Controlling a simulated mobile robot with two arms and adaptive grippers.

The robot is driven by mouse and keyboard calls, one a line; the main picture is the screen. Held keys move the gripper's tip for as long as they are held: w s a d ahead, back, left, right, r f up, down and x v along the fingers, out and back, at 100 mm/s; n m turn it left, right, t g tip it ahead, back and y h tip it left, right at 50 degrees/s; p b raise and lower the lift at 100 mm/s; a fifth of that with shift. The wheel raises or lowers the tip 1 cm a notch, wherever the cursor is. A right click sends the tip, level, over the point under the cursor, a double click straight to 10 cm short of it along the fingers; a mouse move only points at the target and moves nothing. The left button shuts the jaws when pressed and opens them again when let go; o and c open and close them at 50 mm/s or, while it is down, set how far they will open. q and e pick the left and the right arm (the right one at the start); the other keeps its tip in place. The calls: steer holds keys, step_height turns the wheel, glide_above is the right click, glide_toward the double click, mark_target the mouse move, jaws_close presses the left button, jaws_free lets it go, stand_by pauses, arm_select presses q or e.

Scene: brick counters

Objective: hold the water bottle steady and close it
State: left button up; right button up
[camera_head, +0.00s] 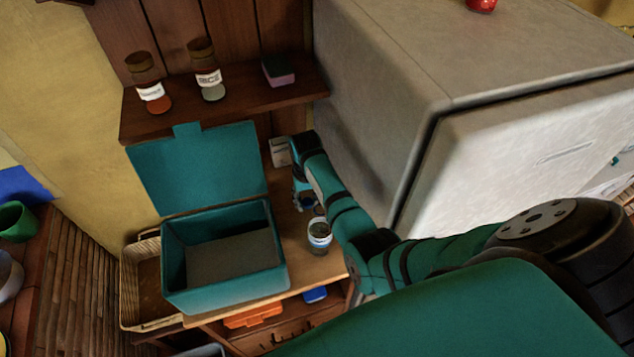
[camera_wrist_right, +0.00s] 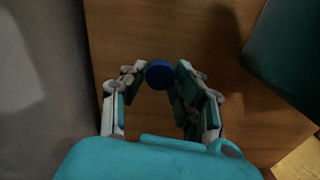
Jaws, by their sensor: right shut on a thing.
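My right gripper (camera_head: 306,204) comes down over the wooden counter beside the teal box. In the right wrist view its fingers (camera_wrist_right: 160,78) are closed on a round blue cap (camera_wrist_right: 159,73), which sits between the fingertips. A small open-looking container with a white and blue band (camera_head: 319,236), which looks like the water bottle, stands upright on the counter just in front of the gripper. No bottle body shows in the wrist view, and whether the cap touches the bottle I cannot tell. My left gripper is not in view.
A teal box with its lid raised (camera_head: 225,290) stands left of the bottle, by a wicker basket (camera_head: 130,290). A large grey fridge (camera_head: 375,110) is close on the right. Two jars (camera_head: 152,92) stand on the shelf above. A blue item (camera_head: 315,294) lies below the counter.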

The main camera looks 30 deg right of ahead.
mark_target(309, 202)
step_height(309, 202, up, 12)
steer(key=shift+d, duration=0.15)
steer(key=shift+s, duration=0.1)
stand_by(0.4)
